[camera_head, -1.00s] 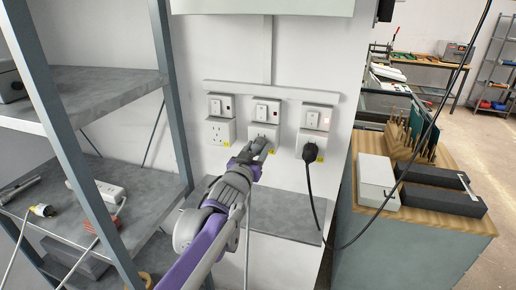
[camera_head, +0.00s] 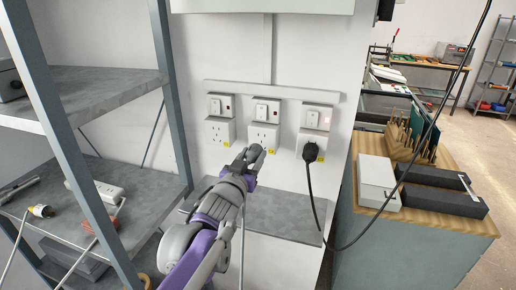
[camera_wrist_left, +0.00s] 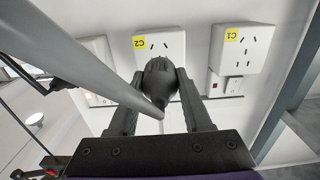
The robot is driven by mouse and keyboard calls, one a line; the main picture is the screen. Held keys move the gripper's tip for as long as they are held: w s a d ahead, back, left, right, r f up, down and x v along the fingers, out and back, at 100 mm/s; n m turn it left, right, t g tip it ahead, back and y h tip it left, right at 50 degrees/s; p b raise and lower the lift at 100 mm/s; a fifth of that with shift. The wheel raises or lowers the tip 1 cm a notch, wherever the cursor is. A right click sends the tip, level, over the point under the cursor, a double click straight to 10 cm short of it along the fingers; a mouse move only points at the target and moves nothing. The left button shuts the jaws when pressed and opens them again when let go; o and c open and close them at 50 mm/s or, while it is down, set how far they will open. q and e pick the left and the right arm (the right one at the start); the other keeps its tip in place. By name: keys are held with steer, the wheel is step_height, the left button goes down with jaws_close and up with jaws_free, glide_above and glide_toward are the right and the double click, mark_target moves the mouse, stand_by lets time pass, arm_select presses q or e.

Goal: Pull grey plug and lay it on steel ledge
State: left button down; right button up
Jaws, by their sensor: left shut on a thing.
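My left gripper (camera_head: 250,160) is shut on the grey plug (camera_wrist_left: 158,80), which sits between the two fingers in the left wrist view. In the head view the fingers mostly hide the plug. The middle socket (camera_head: 263,136), labelled C2 in the left wrist view (camera_wrist_left: 158,45), shows bare pin holes. The gripper and plug are just in front of and below it, apart from its face. A thick grey cable (camera_wrist_left: 75,55) crosses the left wrist view towards the plug. The steel ledge (camera_head: 285,214) runs along the wall below the sockets, clear on its right part. My right gripper is not in view.
A black plug (camera_head: 310,153) sits in the right socket, its cable looping down past the ledge's right end. The left socket (camera_head: 219,131) is empty. A metal shelf rack (camera_head: 110,90) stands close on the left. A wooden-topped bench (camera_head: 440,222) stands right.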

mark_target(272, 220)
arm_select(q)
steer(key=shift+s+a, duration=0.15)
steer(key=shift+s, duration=0.35)
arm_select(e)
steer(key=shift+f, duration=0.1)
